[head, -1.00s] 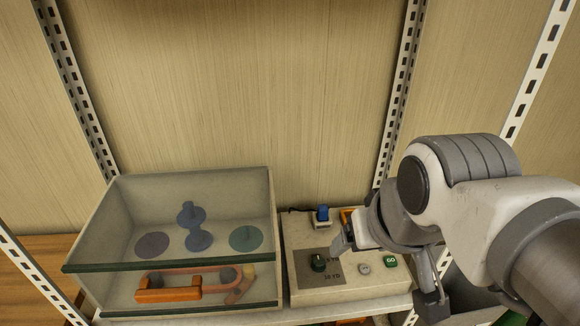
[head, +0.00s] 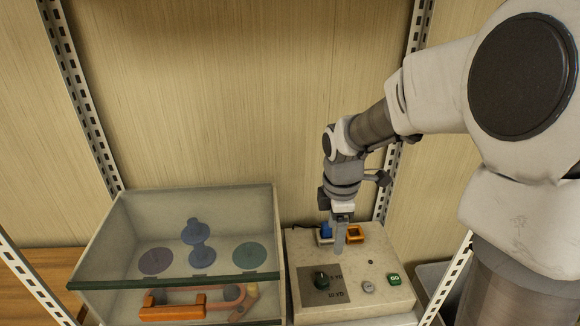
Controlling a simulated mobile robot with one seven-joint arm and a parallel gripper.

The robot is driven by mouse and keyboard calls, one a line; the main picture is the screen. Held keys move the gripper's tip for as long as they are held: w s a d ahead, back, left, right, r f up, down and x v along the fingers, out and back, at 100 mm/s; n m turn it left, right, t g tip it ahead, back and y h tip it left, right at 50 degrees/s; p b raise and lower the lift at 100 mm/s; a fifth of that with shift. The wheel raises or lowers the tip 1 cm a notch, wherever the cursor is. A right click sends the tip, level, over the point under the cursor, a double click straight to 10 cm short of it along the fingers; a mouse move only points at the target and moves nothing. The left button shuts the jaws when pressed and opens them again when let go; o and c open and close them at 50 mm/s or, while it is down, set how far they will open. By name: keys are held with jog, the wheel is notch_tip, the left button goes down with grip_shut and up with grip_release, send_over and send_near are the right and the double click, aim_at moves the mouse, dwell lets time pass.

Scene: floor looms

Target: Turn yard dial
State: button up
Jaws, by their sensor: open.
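The yard dial is a dark knob (head: 321,279) with a green-tinted top, on a grey plate (head: 326,296) with printed yard marks. The plate is on the top of a cream control box (head: 374,306). My gripper (head: 340,250) points down over the box, just behind and slightly right of the dial, apart from it. Its fingers look narrow and overlap from this angle, so the gap between them is hard to see. Nothing shows in them.
A green GO button (head: 393,279) and a pale round button (head: 368,286) are right of the dial. A glass-fronted case (head: 105,240) stands close on the left. Perforated posts flank the shelf.

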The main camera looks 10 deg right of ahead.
aim_at(323, 279)
jog(key=w+f+n, duration=0.1)
jog(key=f, duration=0.6)
jog(key=w+f+n+b, duration=0.1)
jog(key=f, duration=0.5)
jog(key=w+f+n+b, duration=0.1)
jog(key=f, duration=0.6)
jog(key=shift+a+f+g+y, duration=0.3)
grip_shut()
